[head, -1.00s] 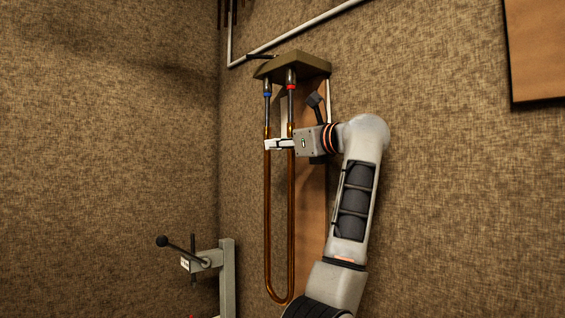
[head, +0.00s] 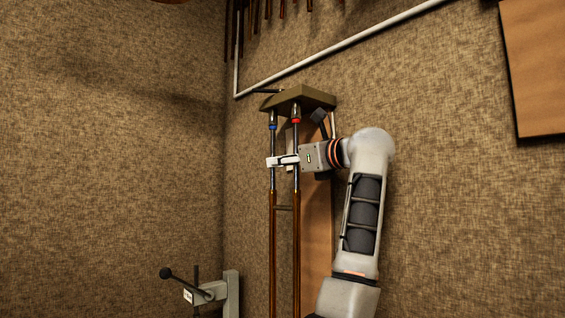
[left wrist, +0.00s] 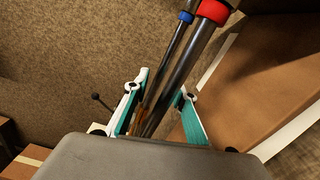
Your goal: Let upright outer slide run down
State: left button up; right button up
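The outer slide (head: 298,240) is a pair of upright brass tubes joined by a thin cross brace (head: 284,207). It surrounds the lower part of two silver inner tubes (head: 296,139), which hang from a bracket and leave a long bare length above the brass. The slide's lower end is out of the head view. My left gripper (head: 279,161) is at the inner tubes, above the brass tops and brace. In the left wrist view, its fingers (left wrist: 163,85) stand apart with tubes running between them; none looks clamped. My right gripper is out of view.
The olive bracket (head: 302,98) has a blue band (head: 272,127) and a red band (head: 296,121) below it. A wooden board (head: 316,240) stands behind the tubes. A grey stand with a black-knobbed lever (head: 207,292) is at lower left. Pipes hang above.

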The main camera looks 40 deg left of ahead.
pick_arm(q)
jog(key=s+d, duration=0.1)
jog(key=d, duration=1.1)
dwell(0.5)
